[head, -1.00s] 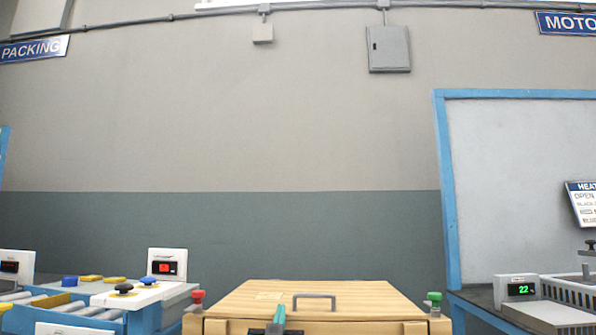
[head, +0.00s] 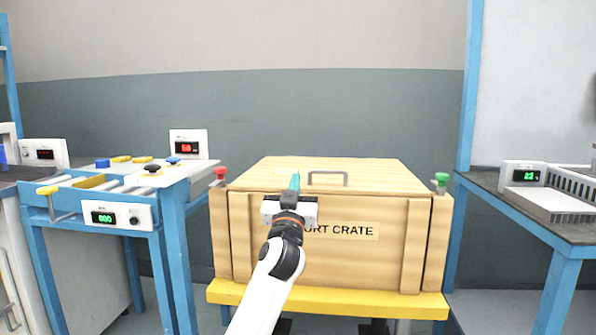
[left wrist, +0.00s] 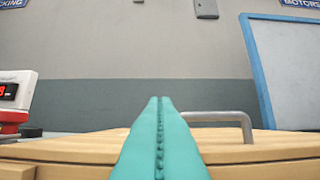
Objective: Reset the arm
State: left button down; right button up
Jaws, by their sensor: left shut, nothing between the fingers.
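My left gripper (head: 294,182) is in front of the wooden crate (head: 290,262), at the height of the lid's front edge. Its teal fingers are shut together with nothing between them. In the left wrist view, the shut fingers (left wrist: 160,140) point forward over the lid (left wrist: 70,145). The crate's metal handle (head: 328,174) stands just right of the fingertips, and they look apart from it. It also shows in the left wrist view (left wrist: 235,117). My left arm hides part of the crate's label. My right gripper is not in view.
The crate rests on a yellow platform (head: 340,303). A red knob (head: 220,173) and a green knob (head: 441,179) flank it. A blue-framed roller bench (head: 175,240) stands left. A dark-topped table (head: 520,210) with a white rack (head: 575,184) stands right.

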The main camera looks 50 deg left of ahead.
pick_arm(q)
jog(key=v, duration=0.4)
jog(key=r+v, duration=0.1)
jog(key=v, duration=0.1)
jog(key=shift+s+p, duration=0.25)
jog(key=shift+p, duration=0.15)
jog(key=shift+d, duration=0.1)
